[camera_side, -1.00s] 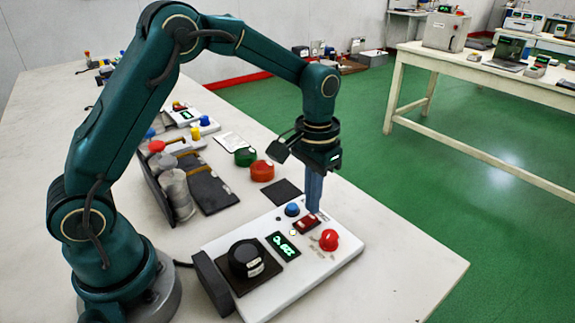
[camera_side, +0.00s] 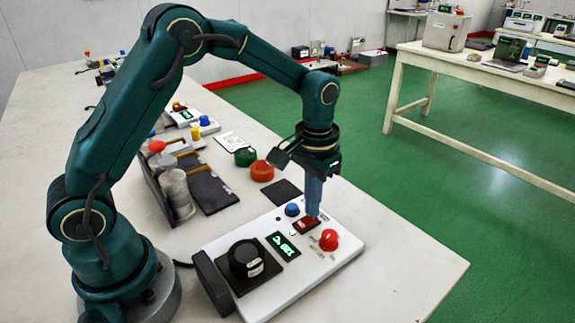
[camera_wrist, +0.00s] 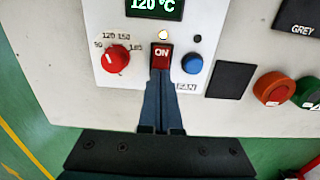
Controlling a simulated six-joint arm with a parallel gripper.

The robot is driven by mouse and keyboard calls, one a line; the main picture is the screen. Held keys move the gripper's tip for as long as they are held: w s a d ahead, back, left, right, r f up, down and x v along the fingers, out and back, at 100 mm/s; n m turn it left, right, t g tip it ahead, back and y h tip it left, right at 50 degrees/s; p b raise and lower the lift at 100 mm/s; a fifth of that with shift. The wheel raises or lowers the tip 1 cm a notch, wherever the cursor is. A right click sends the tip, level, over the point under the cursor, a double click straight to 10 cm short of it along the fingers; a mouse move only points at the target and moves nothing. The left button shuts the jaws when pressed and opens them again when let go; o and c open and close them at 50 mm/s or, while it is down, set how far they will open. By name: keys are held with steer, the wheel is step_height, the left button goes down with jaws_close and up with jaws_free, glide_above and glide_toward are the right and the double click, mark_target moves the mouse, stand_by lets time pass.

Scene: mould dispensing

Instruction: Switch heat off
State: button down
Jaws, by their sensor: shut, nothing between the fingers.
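The red rocker switch (camera_wrist: 161,53) is marked ON in the wrist view, on a white control panel (camera_wrist: 204,18). It also shows in the side view (camera_side: 304,226). My gripper (camera_wrist: 161,75) is shut and empty, its blue fingers together at the near edge of the switch; the fingertips (camera_side: 312,213) also show in the side view. They cover part of the switch, and I cannot tell whether they press on it. A small lamp (camera_wrist: 163,34) glows pale yellow above the switch. The display (camera_wrist: 155,8) reads 120 °C.
A red dial knob (camera_wrist: 116,58) and a blue FAN knob (camera_wrist: 192,63) flank the switch closely. Green (camera_side: 245,156) and orange (camera_side: 262,171) round pieces and a dark square (camera_side: 282,192) lie behind.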

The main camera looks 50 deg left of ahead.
steer(key=shift+f, duration=0.4)
steer(key=shift+r, duration=3.55)
steer(key=shift+r, duration=0.1)
step_height(320, 180, up, 7)
steer(key=t, duration=0.2)
glide_above(299, 223)
steer(key=s+r+t, duration=0.2)
steer(key=s+r, duration=0.1)
steer(key=s, duration=0.2)
steer(key=s+f+t, duration=0.1)
steer(key=s+f, duration=0.4)
steer(key=s, duration=0.4)
steer(key=shift+a+t, duration=0.3)
